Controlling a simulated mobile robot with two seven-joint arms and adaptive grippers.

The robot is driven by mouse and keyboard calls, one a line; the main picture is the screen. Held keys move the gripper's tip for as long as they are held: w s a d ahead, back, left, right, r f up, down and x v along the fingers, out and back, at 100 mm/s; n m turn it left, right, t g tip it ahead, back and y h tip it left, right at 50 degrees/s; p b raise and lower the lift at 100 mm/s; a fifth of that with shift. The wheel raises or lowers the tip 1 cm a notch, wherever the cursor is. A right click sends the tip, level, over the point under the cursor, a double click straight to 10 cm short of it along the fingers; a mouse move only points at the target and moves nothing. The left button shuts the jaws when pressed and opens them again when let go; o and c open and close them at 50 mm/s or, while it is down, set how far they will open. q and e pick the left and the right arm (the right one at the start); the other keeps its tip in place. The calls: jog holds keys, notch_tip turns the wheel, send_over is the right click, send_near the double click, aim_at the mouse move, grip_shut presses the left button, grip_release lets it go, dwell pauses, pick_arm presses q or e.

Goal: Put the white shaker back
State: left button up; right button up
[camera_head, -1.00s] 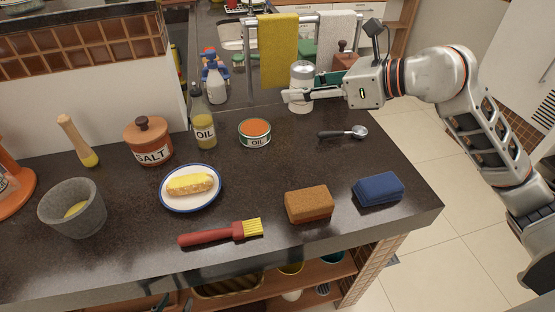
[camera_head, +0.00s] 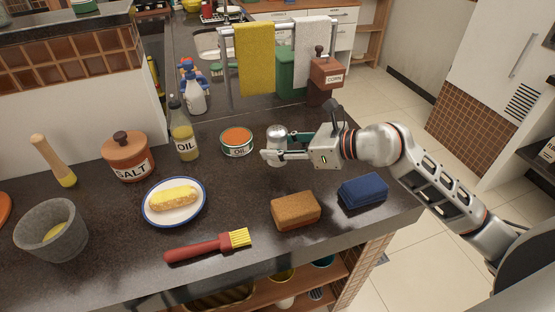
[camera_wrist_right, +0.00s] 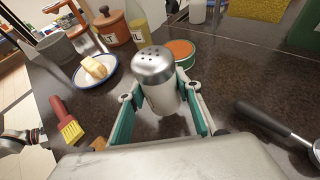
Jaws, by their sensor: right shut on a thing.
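The white shaker (camera_head: 278,150) with a grey metal holed top stands upright between the fingers of my right gripper (camera_head: 276,155). In the right wrist view the shaker (camera_wrist_right: 157,80) sits between the two green-padded fingers, and the right gripper (camera_wrist_right: 160,112) is shut on it. My left gripper does not show in the head view; part of an arm at the left edge of the wrist view shows no clear fingers.
An OIL bottle (camera_head: 184,135) and SALT jar (camera_head: 128,157) stand left of the tin. A plate (camera_head: 148,205), brush (camera_head: 205,247), brown sponge (camera_head: 296,210) and blue cloth (camera_head: 363,190) lie nearer. A spoon (camera_wrist_right: 278,125) lies right of the gripper. Towels (camera_head: 255,60) hang behind.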

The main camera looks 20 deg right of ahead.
jog(key=shift+f, duration=2.2)
jog(key=shift+f, duration=0.15)
jog(key=o, duration=1.2)
jog(key=b+v, duration=0.1)
jog(key=v, duration=1)
jog(key=shift+b, duration=0.4)
jog(key=shift+s+d+r, duration=0.3)
jog(key=shift+s+d, duration=0.05)
